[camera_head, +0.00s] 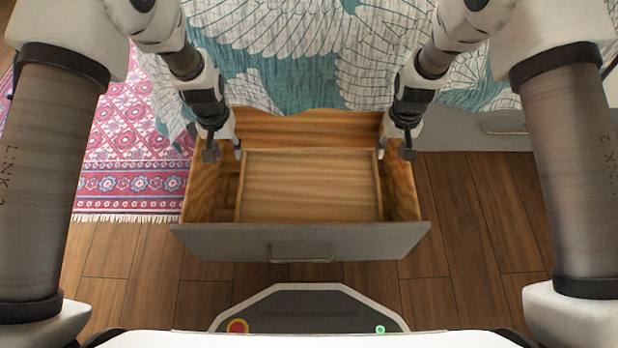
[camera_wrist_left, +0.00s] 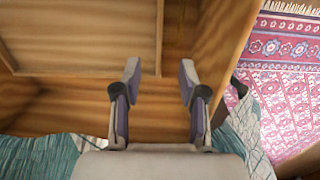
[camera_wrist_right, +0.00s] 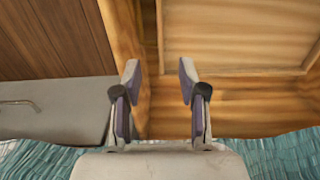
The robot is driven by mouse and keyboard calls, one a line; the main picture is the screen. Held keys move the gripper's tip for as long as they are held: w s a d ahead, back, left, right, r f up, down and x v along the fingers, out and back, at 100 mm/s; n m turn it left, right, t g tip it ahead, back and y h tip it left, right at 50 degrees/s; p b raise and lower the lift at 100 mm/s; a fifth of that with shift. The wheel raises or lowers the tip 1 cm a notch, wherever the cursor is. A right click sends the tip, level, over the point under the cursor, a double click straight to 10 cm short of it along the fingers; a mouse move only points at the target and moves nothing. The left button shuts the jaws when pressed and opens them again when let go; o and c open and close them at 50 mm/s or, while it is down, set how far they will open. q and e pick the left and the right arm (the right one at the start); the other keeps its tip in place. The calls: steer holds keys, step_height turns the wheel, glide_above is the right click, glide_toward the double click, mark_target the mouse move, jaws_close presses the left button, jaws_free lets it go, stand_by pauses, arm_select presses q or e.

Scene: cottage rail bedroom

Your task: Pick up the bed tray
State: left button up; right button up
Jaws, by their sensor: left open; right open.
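The wooden bed tray (camera_head: 308,187) lies flat inside the open drawer under the bed, with raised edges around a plain panel. My left gripper (camera_head: 224,152) is open and empty at the tray's far left corner. In the left wrist view its fingers (camera_wrist_left: 159,82) point at the tray's side edge (camera_wrist_left: 159,40). My right gripper (camera_head: 395,150) is open at the tray's far right corner. In the right wrist view its fingers (camera_wrist_right: 159,82) point at the tray's other side edge (camera_wrist_right: 160,30). I cannot tell whether either gripper touches the tray.
The drawer's grey front (camera_head: 300,242) with its handle stands towards me. Its wooden side walls leave narrow gaps beside the tray. The teal patterned bedding (camera_head: 300,60) hangs behind the drawer. A pink rug (camera_head: 135,150) lies at left, and bare wood floor (camera_head: 480,220) at right.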

arm_select(q)
step_height(320, 180, down, 2)
arm_select(e)
step_height(320, 180, down, 2)
arm_select(q)
steer(key=b, duration=0.9)
glide_above(240, 188)
step_height(240, 188, down, 8)
steer(key=shift+r, duration=0.1)
arm_select(e)
glide_above(378, 188)
step_height(378, 188, down, 8)
steer(key=shift+r, duration=0.1)
arm_select(q)
steer(key=shift+r, duration=0.1)
step_height(378, 188, down, 8)
steer(key=shift+r, duration=0.1)
arm_select(e)
step_height(378, 188, down, 8)
steer(key=shift+r, duration=0.15)
arm_select(q)
jaws_close()
arm_select(e)
jaws_close()
